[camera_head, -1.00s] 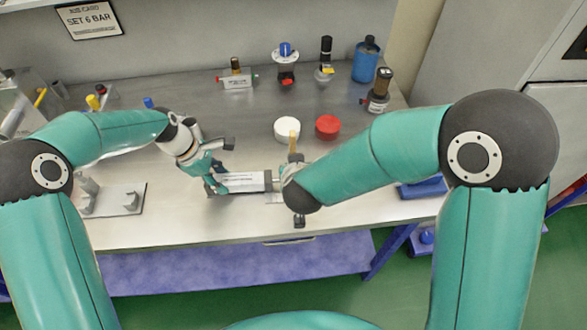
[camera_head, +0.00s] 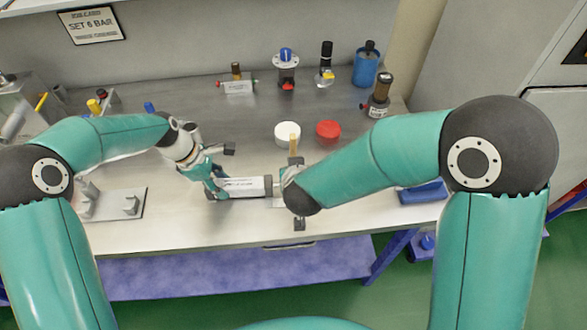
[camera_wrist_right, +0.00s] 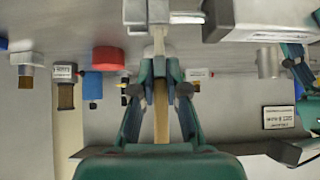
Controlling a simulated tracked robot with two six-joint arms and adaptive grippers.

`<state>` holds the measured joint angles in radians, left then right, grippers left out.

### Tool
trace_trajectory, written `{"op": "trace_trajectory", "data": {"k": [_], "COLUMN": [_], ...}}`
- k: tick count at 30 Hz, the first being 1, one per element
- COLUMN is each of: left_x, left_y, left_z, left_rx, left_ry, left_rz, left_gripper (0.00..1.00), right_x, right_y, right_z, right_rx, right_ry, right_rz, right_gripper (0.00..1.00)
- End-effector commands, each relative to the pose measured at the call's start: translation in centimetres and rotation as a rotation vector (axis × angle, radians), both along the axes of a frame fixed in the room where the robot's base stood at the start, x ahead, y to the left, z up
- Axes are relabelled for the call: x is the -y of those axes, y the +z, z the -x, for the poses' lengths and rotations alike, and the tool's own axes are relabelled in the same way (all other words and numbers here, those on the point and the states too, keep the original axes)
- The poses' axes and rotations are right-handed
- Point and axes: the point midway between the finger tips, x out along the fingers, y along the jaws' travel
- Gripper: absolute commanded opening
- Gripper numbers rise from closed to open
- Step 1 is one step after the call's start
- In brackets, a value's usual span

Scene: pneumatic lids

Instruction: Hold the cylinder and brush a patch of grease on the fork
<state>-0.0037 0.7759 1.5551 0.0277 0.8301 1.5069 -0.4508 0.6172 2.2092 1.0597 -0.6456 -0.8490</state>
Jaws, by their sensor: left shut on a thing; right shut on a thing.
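The cylinder (camera_head: 243,187) is a pale barrel with a dark end cap, lying level just above or on the bench; I cannot tell which. My left gripper (camera_head: 215,187) is shut on its left end. The fork (camera_wrist_right: 147,12) is at the rod end, at the top of the right wrist view beside the cylinder (camera_wrist_right: 262,18). My right gripper (camera_wrist_right: 160,72) is shut on a brush (camera_wrist_right: 161,112) with a wooden handle. The brush's pale head overlaps the fork in that view; contact is unclear. In the head view my right arm hides the fork, and the brush handle (camera_head: 294,144) sticks up.
A white round tub (camera_head: 287,131) and a red one (camera_head: 328,130) stand behind the brush. Valves, fittings and a blue bottle (camera_head: 367,66) line the back. A grey plate with holders (camera_head: 115,204) lies at left, a blue block (camera_head: 423,192) at right.

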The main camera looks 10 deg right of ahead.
Motion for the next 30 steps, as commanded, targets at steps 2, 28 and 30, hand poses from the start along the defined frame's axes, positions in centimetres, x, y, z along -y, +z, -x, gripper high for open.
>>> {"op": "trace_trajectory", "data": {"k": [2,28,30], "left_x": [0.0,0.0,0.0], "left_y": [-0.1,-0.1,0.0], "left_z": [0.0,0.0,0.0], "left_rx": [-0.001,0.001,0.001], "left_ry": [0.0,0.0,0.0], "left_rz": [-0.001,0.0,0.0], "left_gripper": [0.11,0.11,0.11], "right_x": [0.0,0.0,0.0], "right_y": [0.0,-0.3,-0.3], "right_z": [0.1,0.1,0.0], "right_rx": [0.001,0.001,0.0], "right_ry": [0.0,0.0,0.0], "right_rz": [0.0,0.0,0.0], "right_gripper": [0.0,0.0,0.0]}}
